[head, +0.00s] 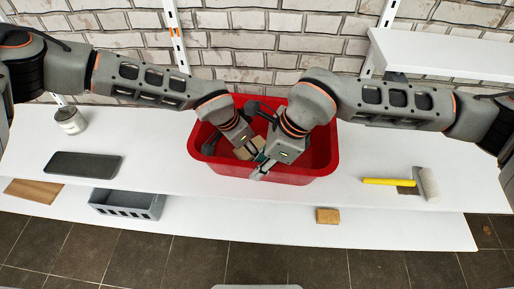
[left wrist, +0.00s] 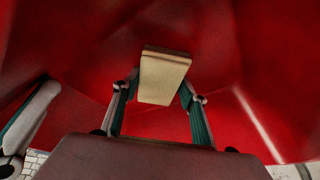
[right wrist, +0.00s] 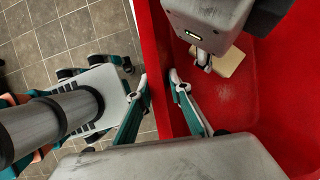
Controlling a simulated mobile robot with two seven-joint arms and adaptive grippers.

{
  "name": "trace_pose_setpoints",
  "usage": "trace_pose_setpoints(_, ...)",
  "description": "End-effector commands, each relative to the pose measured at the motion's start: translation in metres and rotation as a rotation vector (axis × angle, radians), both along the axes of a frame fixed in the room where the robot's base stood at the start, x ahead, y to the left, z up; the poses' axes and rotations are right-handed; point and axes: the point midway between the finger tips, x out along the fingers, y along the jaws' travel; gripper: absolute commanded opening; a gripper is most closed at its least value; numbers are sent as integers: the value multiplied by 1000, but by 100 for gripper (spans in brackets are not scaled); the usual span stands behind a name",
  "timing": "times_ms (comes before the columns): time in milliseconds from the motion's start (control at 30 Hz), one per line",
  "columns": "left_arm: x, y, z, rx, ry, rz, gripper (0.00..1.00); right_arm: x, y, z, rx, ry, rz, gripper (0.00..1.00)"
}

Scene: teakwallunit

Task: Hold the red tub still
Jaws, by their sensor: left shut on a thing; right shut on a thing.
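The red tub (head: 318,168) stands on the white upper shelf in the middle of the head view. My right gripper (head: 262,170) is shut on its front wall, one finger on each side; the wall between the fingers shows in the right wrist view (right wrist: 159,75). My left gripper (left wrist: 160,88) reaches down inside the tub and is shut on a pale tan block (left wrist: 165,70). The block also shows in the right wrist view (right wrist: 229,62), partly hidden by my left gripper. In the head view my two grippers hide part of the tub's inside.
Below lie a grey crate (head: 127,204), a brown board (head: 35,190) and a small tan block (head: 327,216). A brick wall stands behind.

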Motion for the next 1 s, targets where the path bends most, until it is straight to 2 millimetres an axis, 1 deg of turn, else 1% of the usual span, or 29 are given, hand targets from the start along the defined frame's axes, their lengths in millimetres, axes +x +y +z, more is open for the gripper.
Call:
trace_pose_setpoints(67,1,3,-1,2,1,1,25,-1,-1,-2,-4,6,-3,0)
trace_pose_setpoints(267,3,0,-1,2,2,2,25,-1,-2,-2,-4,8,-4,0)
trace_pose_setpoints(700,-3,-34,-1,2,1,0,25,-2,-2,-2,-4,8,-4,0)
trace_pose_setpoints(1000,-5,-44,-1,1,2,2,25,-2,-1,-1,-3,7,-3,0)
